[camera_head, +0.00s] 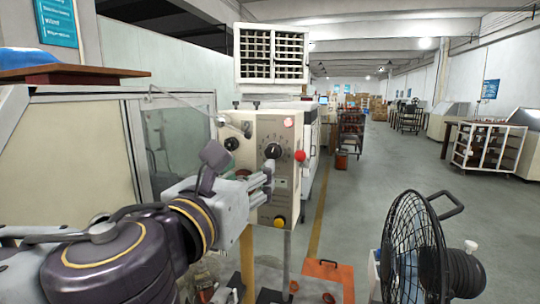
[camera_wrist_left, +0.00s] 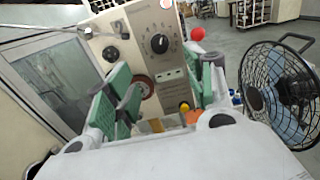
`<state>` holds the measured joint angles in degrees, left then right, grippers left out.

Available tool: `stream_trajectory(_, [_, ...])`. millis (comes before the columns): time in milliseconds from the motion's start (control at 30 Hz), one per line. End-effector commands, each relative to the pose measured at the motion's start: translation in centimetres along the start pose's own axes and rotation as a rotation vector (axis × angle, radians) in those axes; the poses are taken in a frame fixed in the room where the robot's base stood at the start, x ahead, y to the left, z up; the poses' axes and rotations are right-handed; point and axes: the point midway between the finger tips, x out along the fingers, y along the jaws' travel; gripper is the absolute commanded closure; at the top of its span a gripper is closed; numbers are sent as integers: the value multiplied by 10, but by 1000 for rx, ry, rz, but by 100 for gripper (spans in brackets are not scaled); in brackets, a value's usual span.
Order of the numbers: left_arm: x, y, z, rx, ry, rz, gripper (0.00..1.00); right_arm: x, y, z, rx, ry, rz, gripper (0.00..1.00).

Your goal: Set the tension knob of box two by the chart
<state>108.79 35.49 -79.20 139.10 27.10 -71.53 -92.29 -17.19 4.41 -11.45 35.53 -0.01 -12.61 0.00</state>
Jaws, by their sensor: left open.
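A beige control box (camera_head: 258,135) stands ahead with a black dial knob (camera_head: 272,151) ringed by scale marks. The knob also shows in the wrist view (camera_wrist_left: 159,44), its white pointer mark too small to read surely. A smaller black knob (camera_head: 232,144) sits to its left. My left gripper (camera_head: 268,184) is open and empty, just below the dial and apart from it. In the wrist view its green-padded fingers (camera_wrist_left: 168,92) spread either side of the box's lower face. I cannot tell which box is number two. No readable chart shows. My right gripper is out of view.
A red button (camera_head: 300,156) sticks out at the box's right edge, and a yellow button (camera_head: 279,222) sits low on it. A black fan (camera_head: 416,245) stands at the right front. A glass-sided cabinet (camera_head: 175,140) is left. The aisle floor is open.

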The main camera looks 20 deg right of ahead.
Motion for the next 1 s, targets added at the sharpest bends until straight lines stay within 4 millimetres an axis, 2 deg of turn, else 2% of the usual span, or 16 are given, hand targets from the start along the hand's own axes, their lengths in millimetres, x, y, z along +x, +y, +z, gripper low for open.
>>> stream_trajectory(1000, [109, 0, 0, 1, 1, 1, 46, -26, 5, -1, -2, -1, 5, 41])
